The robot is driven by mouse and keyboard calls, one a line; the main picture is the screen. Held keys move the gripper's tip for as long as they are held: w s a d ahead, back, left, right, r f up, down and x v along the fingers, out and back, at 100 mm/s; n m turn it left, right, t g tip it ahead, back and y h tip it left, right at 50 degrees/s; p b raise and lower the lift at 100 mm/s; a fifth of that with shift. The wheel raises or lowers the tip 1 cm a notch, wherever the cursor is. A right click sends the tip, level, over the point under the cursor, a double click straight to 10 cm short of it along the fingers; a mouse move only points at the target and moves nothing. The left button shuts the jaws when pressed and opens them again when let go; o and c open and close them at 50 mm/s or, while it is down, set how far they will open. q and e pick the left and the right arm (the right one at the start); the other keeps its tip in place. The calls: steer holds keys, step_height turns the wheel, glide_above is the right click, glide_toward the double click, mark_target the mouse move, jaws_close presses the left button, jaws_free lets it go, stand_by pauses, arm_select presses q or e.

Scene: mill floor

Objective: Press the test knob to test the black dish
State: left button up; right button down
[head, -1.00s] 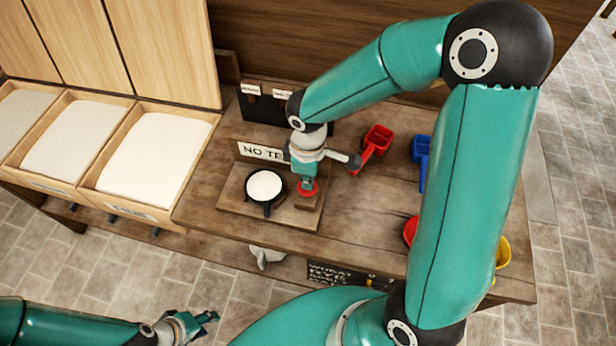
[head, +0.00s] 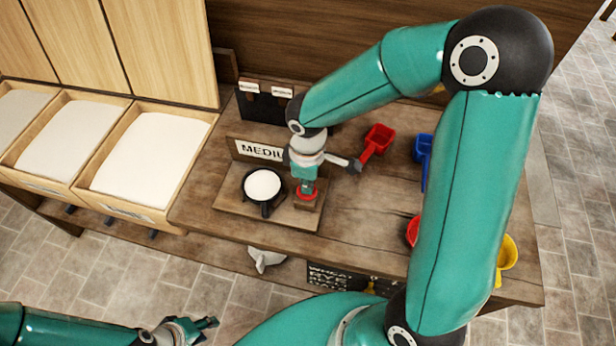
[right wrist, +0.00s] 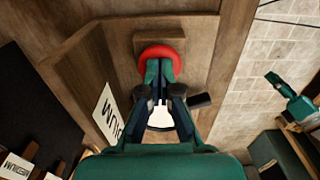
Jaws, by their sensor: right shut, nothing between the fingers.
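The red test knob (head: 306,194) sits on a small wooden block on the wooden tester board (head: 284,215). The black dish (head: 266,208), filled with white powder, stands on the board to the left of the knob. My right gripper (head: 307,187) points down with its shut fingertips on the knob. In the right wrist view the fingertips (right wrist: 158,66) cover part of the red knob (right wrist: 162,51). The white sign (head: 258,150) behind the dish reads "MEDIU", its end hidden by my arm. My left gripper (head: 205,325) is away from the table at the lower left, its fingers apart.
Wooden bins (head: 172,205) of white powder stand to the left. A red scoop (head: 378,140), a blue scoop (head: 422,150) and a yellow scoop (head: 508,253) lie on the right of the table. A dark card rack (head: 262,107) stands behind the sign.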

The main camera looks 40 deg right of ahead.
steer(key=shift+s+f, duration=0.2)
steer(key=shift+f, duration=0.1)
steer(key=shift+w+r+p, duration=0.1)
steer(key=shift+r+p, duration=0.45)
steer(key=shift+r, duration=0.05)
step_height(320, 180, up, 3)
steer(key=shift+w+r+p, duration=0.1)
steer(key=shift+p, duration=1)
step_height(320, 180, up, 10)
steer(key=shift+b, duration=0.35)
